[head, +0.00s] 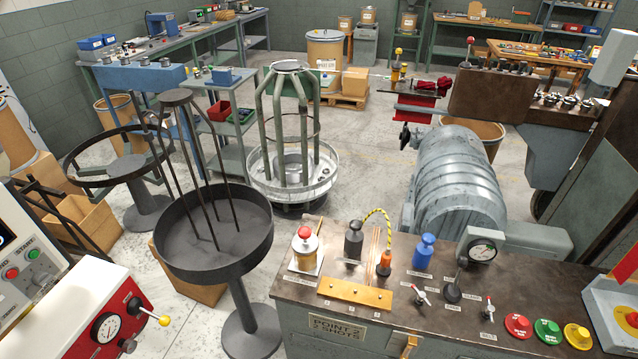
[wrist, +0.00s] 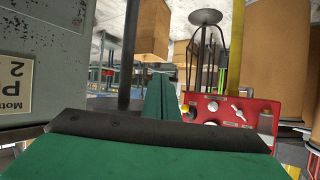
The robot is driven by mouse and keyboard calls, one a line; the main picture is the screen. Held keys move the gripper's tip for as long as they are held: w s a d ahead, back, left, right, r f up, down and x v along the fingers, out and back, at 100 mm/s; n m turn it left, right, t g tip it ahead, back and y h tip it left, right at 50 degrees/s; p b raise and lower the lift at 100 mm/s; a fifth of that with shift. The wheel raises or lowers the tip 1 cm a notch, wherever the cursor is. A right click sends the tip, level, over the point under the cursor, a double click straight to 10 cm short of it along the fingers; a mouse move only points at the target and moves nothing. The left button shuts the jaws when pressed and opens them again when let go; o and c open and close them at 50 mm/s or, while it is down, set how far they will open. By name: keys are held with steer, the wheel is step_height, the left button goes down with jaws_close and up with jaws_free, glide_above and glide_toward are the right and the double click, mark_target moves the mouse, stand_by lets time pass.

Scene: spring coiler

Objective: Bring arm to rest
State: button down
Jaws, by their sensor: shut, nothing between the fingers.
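My gripper (wrist: 160,78) shows in the middle of the wrist view as green fingers closed together, with nothing between them. Behind them a dark bar crosses above a wide green part at the bottom of that view. The head view shows no part of my arm or gripper that I can make out. In the wrist view a red control panel (wrist: 228,110) with knobs and a white lever is right of the fingers. A grey cabinet (wrist: 45,80) with a "P 2" label is on the left. Distances to both are unclear.
In the head view a bench (head: 480,265) carries buttons, levers and blue and grey weights. A black round tray stand (head: 215,272), a green-framed wire stand (head: 290,190) and a ribbed grey machine (head: 455,185) stand around. The concrete floor (head: 375,155) is clear between them.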

steer(key=s+d+m+t+h, duration=0.2)
steer(key=s+d+m+h, duration=0.2)
steer(key=s+d, duration=0.35)
steer(key=s+d+r+m+t+h, duration=0.1)
steer(key=s+d+r+h, duration=0.1)
steer(key=s+d+r, duration=0.3)
steer(key=s+d+r+m+t+h, duration=0.2)
steer(key=s+d+r, duration=0.3)
steer(key=r, duration=0.9)
steer(key=shift+s+d+m+t+h, duration=0.25)
steer(key=shift+s+m+t+h, duration=0.05)
steer(key=shift+s, duration=0.25)
steer(key=shift+s, duration=0.1)
